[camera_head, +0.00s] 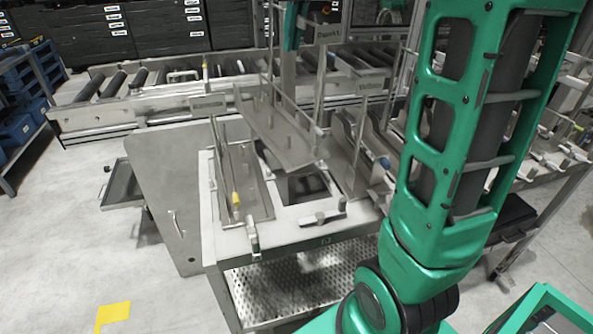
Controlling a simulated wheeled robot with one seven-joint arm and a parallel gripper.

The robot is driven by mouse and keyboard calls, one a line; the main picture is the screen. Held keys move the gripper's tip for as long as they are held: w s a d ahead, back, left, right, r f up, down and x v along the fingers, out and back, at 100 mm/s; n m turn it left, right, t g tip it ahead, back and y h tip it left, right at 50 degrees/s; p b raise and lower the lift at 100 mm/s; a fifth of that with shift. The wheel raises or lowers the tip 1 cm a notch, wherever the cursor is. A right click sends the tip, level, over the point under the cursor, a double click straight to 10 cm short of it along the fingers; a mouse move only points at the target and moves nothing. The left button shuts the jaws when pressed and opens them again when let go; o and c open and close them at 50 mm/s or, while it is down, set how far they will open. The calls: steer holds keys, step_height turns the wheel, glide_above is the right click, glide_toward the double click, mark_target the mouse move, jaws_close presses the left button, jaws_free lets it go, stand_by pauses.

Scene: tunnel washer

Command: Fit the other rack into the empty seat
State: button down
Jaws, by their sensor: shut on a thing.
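A grey metal rack (290,150) with upright rods hangs tilted above the middle of the steel stand (230,245). My gripper (287,88) comes down from above and is shut on this rack; its fingertips are hard to make out. A dark opening, the empty seat (306,188), shows just below the rack's lower end, with a gap between them. Another rack (243,190) with a yellow part stands in the seat to the left. A further rack (352,150) stands at the right, partly hidden by my green arm.
A roller conveyor (150,90) runs behind the stand. A clamp-like fitting (323,213) sits on the stand's front edge. Blue crates (22,80) stand at far left. A yellow marker (113,314) lies on open floor at front left.

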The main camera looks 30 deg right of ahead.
steer(key=s+d+m+g, duration=0.1)
steer(key=s+d+m, duration=0.15)
steer(key=s, duration=0.35)
steer(key=s+x, duration=0.2)
steer(key=x, duration=0.8)
steer(key=shift+a+f+h, duration=0.3)
steer(key=shift+a+f, duration=0.05)
steer(key=shift+a, duration=0.1)
steer(key=c, duration=1.9)
jaws_free()
steer(key=v, duration=1.2)
steer(key=shift+w, duration=0.1)
